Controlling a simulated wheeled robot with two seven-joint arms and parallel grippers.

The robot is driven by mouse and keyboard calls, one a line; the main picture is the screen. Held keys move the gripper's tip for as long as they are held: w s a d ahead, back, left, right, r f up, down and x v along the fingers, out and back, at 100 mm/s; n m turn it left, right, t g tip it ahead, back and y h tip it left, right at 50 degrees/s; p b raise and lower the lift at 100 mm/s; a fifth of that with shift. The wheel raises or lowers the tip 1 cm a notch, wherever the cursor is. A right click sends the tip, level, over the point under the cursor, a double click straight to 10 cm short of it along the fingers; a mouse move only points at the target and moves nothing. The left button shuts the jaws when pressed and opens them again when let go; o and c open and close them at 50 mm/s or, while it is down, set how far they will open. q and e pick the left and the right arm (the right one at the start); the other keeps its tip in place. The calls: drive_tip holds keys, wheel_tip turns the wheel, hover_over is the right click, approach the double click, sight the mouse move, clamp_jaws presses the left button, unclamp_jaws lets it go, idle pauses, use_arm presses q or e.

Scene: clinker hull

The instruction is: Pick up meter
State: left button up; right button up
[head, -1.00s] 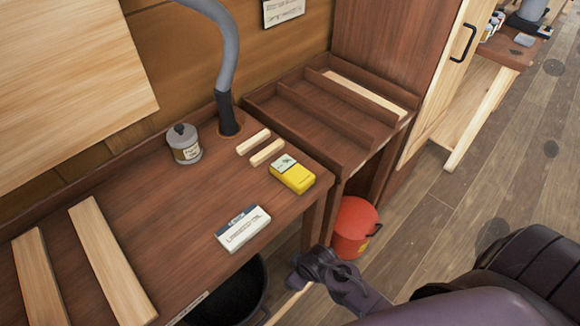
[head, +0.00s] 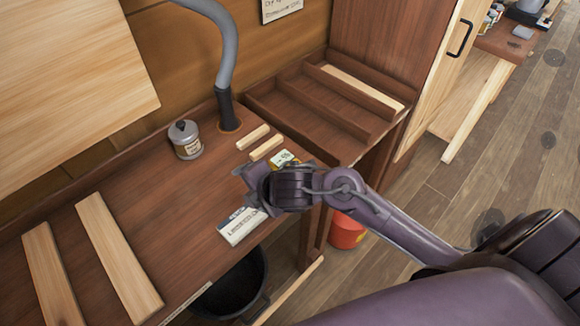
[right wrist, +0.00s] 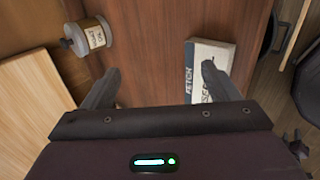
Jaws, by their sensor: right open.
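The meter (head: 283,158), yellow with a pale grey-green face, lies on the brown workbench (head: 185,215) near its right end. My right gripper and forearm hide most of it in the head view, and I do not see it in the right wrist view. My right gripper (head: 249,186) is open and empty above the bench, between the meter and the white labelled box (head: 238,228). Its two spread fingers also show in the right wrist view (right wrist: 160,85), the right one overlapping the white box (right wrist: 208,57). My left gripper is not in view.
A labelled jar (head: 185,140) and a grey hose (head: 226,60) stand at the back of the bench. Two short wood strips (head: 253,137) lie beyond the meter, two long boards (head: 118,255) at left. A red bucket (head: 345,232) stands below. Mid-bench is clear.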

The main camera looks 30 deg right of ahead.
drive_tip(key=w+d+n+g, duration=0.1)
drive_tip(key=d+n, duration=0.3)
drive_tip(key=n, duration=0.2)
drive_tip(key=w+d+r+n+g, duration=0.1)
drive_tip(key=d+n, duration=0.4)
drive_tip(key=n, duration=0.1)
drive_tip(key=w+d+n+g+h, duration=0.1)
drive_tip(key=d+n, duration=0.4)
drive_tip(key=shift+d+r+n+g, duration=0.15)
drive_tip(key=shift+d+n+g, duration=0.1)
drive_tip(key=shift+n+g, duration=0.15)
drive_tip(key=shift+d, duration=0.15)
drive_tip(key=x, duration=0.2)
drive_tip(key=p+x, duration=0.1)
drive_tip(key=x, duration=0.1)
drive_tip(key=p+x, duration=0.1)
drive_tip(key=x, duration=0.1)
drive_tip(key=shift+s+f, duration=0.15)
drive_tip(key=shift+f, duration=0.25)
drive_tip(key=shift+w+f, duration=0.25)
drive_tip(key=shift+f, duration=0.2)
drive_tip(key=c, duration=1.2)
